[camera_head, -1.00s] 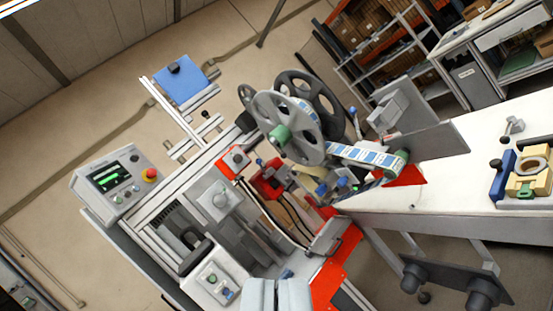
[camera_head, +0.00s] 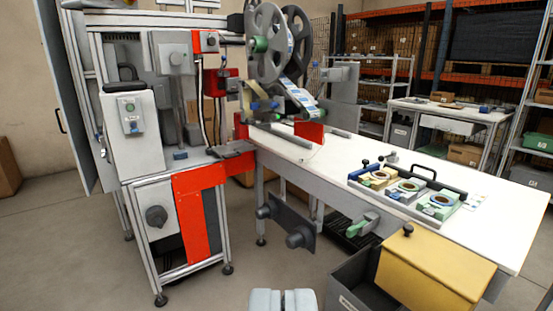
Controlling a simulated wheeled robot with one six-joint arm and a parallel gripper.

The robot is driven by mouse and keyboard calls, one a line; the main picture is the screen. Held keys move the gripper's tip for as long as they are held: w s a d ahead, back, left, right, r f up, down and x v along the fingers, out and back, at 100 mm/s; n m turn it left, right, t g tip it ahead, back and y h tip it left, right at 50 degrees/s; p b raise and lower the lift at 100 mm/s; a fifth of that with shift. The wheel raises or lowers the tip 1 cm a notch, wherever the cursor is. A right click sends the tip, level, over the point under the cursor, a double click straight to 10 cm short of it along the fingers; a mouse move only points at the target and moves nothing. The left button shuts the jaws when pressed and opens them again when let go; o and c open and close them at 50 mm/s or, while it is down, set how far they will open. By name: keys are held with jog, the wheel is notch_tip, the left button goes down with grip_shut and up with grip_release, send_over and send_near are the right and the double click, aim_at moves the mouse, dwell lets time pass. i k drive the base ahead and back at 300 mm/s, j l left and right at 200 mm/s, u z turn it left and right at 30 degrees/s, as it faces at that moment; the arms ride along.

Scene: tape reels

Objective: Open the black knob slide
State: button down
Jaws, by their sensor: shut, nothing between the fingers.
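My gripper (camera_head: 283,300) shows at the bottom edge of the view as two pale grey fingers, shut and empty. It points toward the floor in front of the bench, apart from everything. A small dark knob on a grey piece (camera_head: 390,157) stands at the back of the white bench. A row of fixtures with round rings (camera_head: 408,188) lies beside it, with a blue piece (camera_head: 365,167) at its left end. I cannot tell which black knob belongs to the slide.
The white bench top (camera_head: 340,165) is mostly clear. A dark grey bin (camera_head: 360,285) stands beside the yellow box. The reel machine (camera_head: 270,50) and a red-panelled cabinet (camera_head: 190,215) stand left. Shelving (camera_head: 440,60) lines the back. Floor is free at lower left.

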aim_at(237, 90)
jog(key=i+j, duration=0.1)
jog(key=i, duration=0.4)
jog(key=i+j, duration=0.1)
jog(key=i, duration=0.35)
jog(key=i+j, duration=1)
jog(key=i, duration=0.1)
